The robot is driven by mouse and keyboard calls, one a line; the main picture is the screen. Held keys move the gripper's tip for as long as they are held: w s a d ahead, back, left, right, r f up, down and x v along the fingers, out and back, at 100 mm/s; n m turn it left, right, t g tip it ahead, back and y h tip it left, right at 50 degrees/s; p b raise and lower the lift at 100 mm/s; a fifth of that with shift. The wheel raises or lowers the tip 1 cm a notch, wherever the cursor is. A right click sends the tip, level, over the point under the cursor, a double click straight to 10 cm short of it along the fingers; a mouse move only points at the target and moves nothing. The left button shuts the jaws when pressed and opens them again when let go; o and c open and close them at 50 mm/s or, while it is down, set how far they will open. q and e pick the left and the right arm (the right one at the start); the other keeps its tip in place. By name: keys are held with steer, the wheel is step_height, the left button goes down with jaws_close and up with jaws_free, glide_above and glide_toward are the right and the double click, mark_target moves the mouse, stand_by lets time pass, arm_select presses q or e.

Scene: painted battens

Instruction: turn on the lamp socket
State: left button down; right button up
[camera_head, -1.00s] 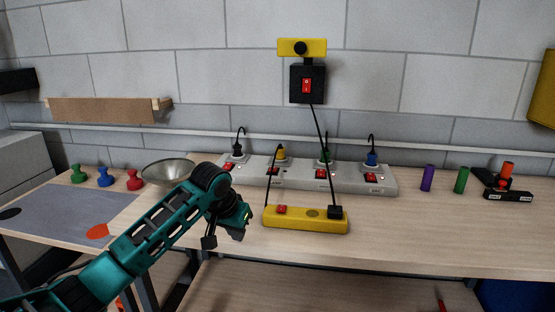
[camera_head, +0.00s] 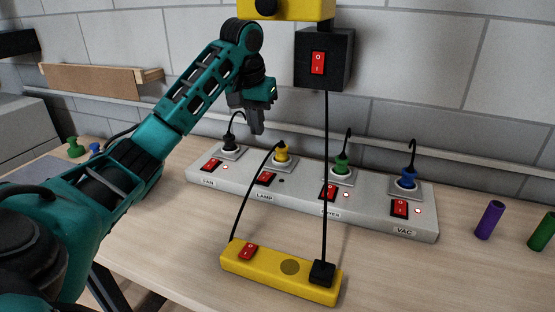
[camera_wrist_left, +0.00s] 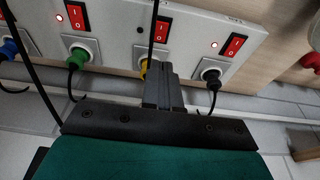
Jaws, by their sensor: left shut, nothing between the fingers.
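The grey power strip (camera_head: 300,196) lies on the bench. Its LAMP socket carries a yellow plug (camera_head: 281,153) with a red rocker switch (camera_head: 265,178); the small light beside this switch (camera_head: 281,181) is dark. My left gripper (camera_head: 257,130) is shut and empty, pointing down above the strip's back edge, between the black FAN plug (camera_head: 229,144) and the yellow plug. In the left wrist view the shut fingers (camera_wrist_left: 160,72) partly cover the yellow plug (camera_wrist_left: 147,68), and the lamp switch (camera_wrist_left: 161,30) shows beyond them. My right gripper is not in view.
The FAN light (camera_head: 225,168), dryer light (camera_head: 347,195) and VAC light (camera_head: 418,212) are lit. A yellow power bar (camera_head: 270,270) lies in front, with cables rising. A black switch box (camera_head: 325,60) hangs on the wall. Purple (camera_head: 489,220) and green cylinders (camera_head: 542,231) stand right.

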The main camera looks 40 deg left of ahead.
arm_select(q)
steer(key=shift+s+r, duration=0.1)
steer(key=shift+r, duration=0.05)
glide_toward(263, 178)
steer(key=x, duration=0.5)
steer(key=shift+x, duration=0.75)
steer(key=shift+s+d, duration=0.1)
steer(key=shift+s, duration=0.05)
